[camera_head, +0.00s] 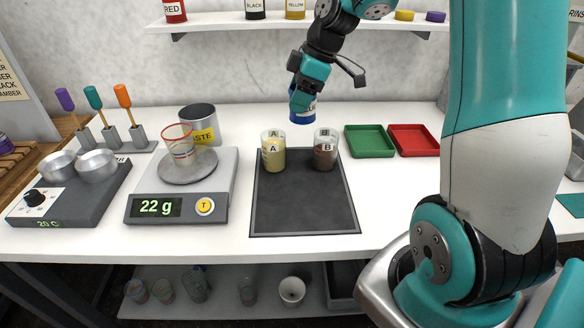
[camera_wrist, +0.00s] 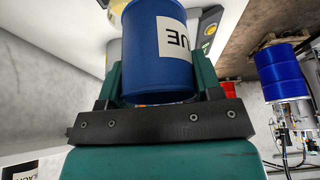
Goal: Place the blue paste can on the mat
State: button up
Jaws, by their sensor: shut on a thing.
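The blue paste can (camera_head: 302,116) is held by my gripper (camera_head: 303,98) above the back of the table, behind the glasses on the mat. In the wrist view the blue can (camera_wrist: 158,50) sits between the two fingers of my gripper (camera_wrist: 160,72), with part of a white label showing "UE". The dark grey mat (camera_head: 300,205) lies on the white table. Glass A (camera_head: 273,155), with pale yellow contents, and glass B (camera_head: 325,157), with brownish-red contents, stand at the mat's back edge.
A scale (camera_head: 185,200) reading 22 g bears a glass beaker (camera_head: 180,145), left of the mat. A grey waste can (camera_head: 200,122) stands behind. Green (camera_head: 369,141) and red (camera_head: 413,140) trays lie to the right. The mat's middle and front are bare.

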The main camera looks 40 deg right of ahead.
notch_tip(320, 180, down, 18)
jog(key=shift+a+f+p, duration=0.1)
jog(key=shift+f+p, duration=0.15)
jog(key=shift+p, duration=0.7)
jog(key=shift+f, duration=0.1)
jog(key=o, duration=1)
